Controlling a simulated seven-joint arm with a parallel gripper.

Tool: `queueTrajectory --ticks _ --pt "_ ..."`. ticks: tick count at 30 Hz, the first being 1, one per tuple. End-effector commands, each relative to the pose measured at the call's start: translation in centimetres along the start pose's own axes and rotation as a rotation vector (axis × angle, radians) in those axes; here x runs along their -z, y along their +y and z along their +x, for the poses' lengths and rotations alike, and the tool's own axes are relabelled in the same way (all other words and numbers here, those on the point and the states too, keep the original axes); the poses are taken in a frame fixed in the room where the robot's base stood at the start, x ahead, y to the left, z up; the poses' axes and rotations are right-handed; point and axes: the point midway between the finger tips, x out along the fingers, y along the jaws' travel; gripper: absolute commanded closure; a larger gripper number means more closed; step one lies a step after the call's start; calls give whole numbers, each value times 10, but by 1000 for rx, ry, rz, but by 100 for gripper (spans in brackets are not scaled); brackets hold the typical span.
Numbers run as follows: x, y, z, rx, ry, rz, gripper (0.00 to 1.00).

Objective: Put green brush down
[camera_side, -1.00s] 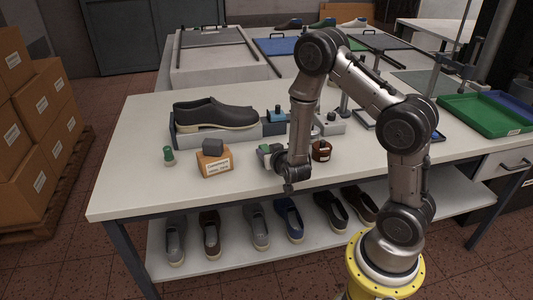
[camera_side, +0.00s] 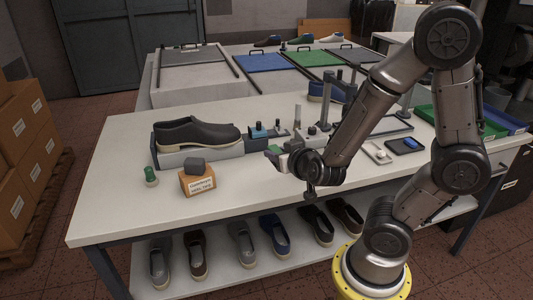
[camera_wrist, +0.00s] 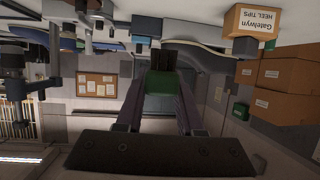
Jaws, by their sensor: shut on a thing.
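The green brush (camera_wrist: 160,90) shows in the wrist view as a green block with dark bristles at its far end. My gripper (camera_wrist: 160,100) is shut on the green block, one finger on each side. In the side view, my gripper (camera_side: 275,152) is held out level over the bench, right of the box and in front of the blue-topped item. Only a little of the green brush (camera_side: 277,149) shows between the fingers there. I cannot tell its exact height above the white bench (camera_side: 120,205).
A dark shoe (camera_side: 195,132) lies on a grey block. A blue-topped item (camera_side: 257,131) stands behind my gripper. The bench front-left is bare.

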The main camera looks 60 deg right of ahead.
Motion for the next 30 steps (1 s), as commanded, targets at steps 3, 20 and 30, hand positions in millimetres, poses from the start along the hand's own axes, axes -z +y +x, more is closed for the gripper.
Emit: queueTrajectory --ticks 3,20,30 --pt "0 2 -7 2 0 1 100" --pt "24 -49 5 107 1 -42 100" --pt "62 -206 43 401 -3 -167 100"
